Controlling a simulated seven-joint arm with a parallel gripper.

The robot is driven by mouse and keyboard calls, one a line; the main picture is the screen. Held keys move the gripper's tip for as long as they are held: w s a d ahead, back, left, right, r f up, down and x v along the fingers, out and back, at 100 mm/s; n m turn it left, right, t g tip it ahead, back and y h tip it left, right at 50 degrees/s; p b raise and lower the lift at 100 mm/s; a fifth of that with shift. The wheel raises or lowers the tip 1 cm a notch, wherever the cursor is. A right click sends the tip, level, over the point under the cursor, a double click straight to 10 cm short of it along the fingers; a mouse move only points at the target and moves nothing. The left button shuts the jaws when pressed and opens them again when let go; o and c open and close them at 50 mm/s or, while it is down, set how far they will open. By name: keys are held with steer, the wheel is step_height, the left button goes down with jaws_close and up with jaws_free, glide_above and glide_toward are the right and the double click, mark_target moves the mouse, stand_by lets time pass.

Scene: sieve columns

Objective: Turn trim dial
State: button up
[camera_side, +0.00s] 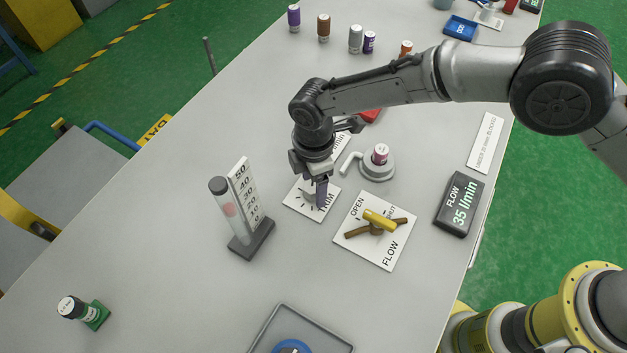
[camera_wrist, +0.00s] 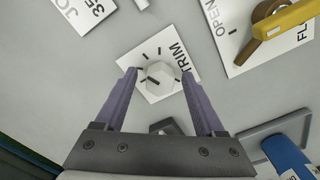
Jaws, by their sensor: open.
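The trim dial (camera_wrist: 162,75) is a pale, many-sided knob on a white TRIM plate (camera_side: 297,209) with black tick marks. A dark mark on its left side shows in the wrist view. My gripper (camera_wrist: 159,71) is open, pointing down, with one purple finger on each side of the dial. I cannot tell whether either finger touches it. In the side view, the gripper (camera_side: 319,196) stands over the plate and its fingers hide much of the dial. The flow display (camera_side: 460,205) reads 35 l/min.
A scaled tube (camera_side: 228,212) with a pinkish float stands to the left. A grey round holder (camera_side: 376,168) with a small capped vial stands behind. A grey tray (camera_side: 262,332) lies in front.

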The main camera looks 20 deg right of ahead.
mark_target(314, 185)
step_height(314, 185, up, 14)
stand_by(0.6)
steer(key=shift+f, duration=0.1)
steer(key=w+d+r+m+t+y, duration=0.1)
steer(key=w+d+r+m+t, duration=0.25)
steer(key=d+r, duration=1.35)
steer(key=s+d+r+m+t, duration=0.1)
steer(key=s+d+r+m, duration=0.25)
steer(key=d, duration=0.35)
steer(key=s+d+r+m, duration=0.2)
steer(key=s+d+r, duration=0.15)
steer(key=d, duration=0.35)
steer(key=s+d+f+m+t, duration=0.1)
steer(key=s+d+f+m, duration=0.2)
steer(key=s, duration=0.4)
steer(key=s+d+f+m+t, duration=0.1)
steer(key=s+d+f+m, duration=0.15)
steer(key=s+d, duration=0.35)
steer(key=s+f+m+h, duration=0.1)
steer(key=s+f+m, duration=0.4)
steer(key=f, duration=0.1)
steer(key=shift+s+g, duration=0.2)
steer(key=shift+g, duration=0.25)
